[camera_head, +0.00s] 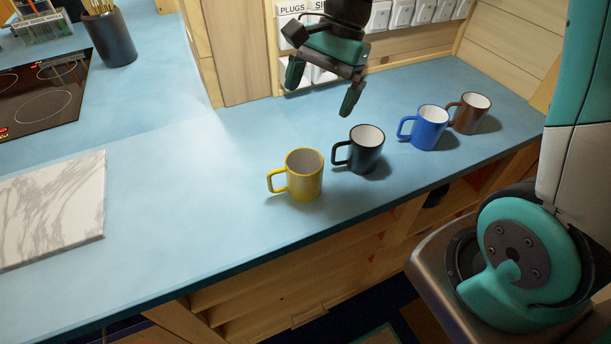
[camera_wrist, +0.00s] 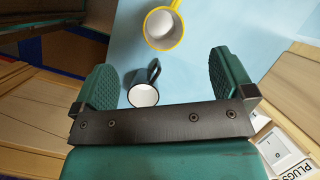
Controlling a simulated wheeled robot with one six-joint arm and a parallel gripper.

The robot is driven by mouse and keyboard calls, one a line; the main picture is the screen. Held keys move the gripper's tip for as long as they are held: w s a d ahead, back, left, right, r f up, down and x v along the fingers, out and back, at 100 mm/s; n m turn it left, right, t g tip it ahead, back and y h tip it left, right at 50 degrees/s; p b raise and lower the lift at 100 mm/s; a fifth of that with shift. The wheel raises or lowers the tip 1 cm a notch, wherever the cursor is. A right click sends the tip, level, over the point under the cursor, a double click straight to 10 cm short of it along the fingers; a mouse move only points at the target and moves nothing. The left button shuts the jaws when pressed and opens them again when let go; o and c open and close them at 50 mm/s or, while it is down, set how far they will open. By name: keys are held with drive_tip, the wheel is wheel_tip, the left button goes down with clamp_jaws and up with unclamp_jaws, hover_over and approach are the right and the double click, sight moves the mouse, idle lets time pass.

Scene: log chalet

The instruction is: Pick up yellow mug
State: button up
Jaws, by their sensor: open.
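The yellow mug (camera_head: 305,176) stands upright on the blue counter, leftmost in a row of mugs, with its handle pointing left in the head view. In the wrist view the yellow mug (camera_wrist: 151,42) shows near the top, beyond the fingertips, its rim and handle visible. My gripper (camera_head: 322,88) is open and empty. It hangs above the back of the counter near the wall, above and behind the mugs. In the wrist view my gripper (camera_wrist: 160,80) shows its two green fingers spread wide, touching no mug.
A dark mug (camera_head: 366,150), also in the wrist view (camera_wrist: 144,92), stands right of the yellow one. A blue mug (camera_head: 430,128) and brown mug (camera_head: 470,112) follow. Wall switches (camera_head: 400,14) line the back. A marble board (camera_head: 52,207) lies left; the counter between is clear.

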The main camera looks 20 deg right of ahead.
wheel_tip(320, 180, down, 3)
drive_tip(key=w+d+m, duration=0.2)
drive_tip(key=w+m, duration=0.1)
drive_tip(key=m, duration=0.1)
drive_tip(key=p, duration=0.2)
approach(293, 190)
drive_tip(key=shift+w+d+p+x, duration=0.15)
drive_tip(key=shift+p+x, duration=0.1)
drive_tip(key=shift+x, duration=0.65)
drive_tip(key=shift+w+d+p+x, duration=0.1)
drive_tip(key=shift+w+p+x, duration=0.15)
drive_tip(key=shift+x, duration=0.6)
drive_tip(key=shift+w+d+p+x, duration=0.1)
drive_tip(key=shift+p+x, duration=0.2)
drive_tip(key=shift+x, duration=0.6)
drive_tip(key=shift+f, duration=0.15)
drive_tip(key=c, duration=0.9)
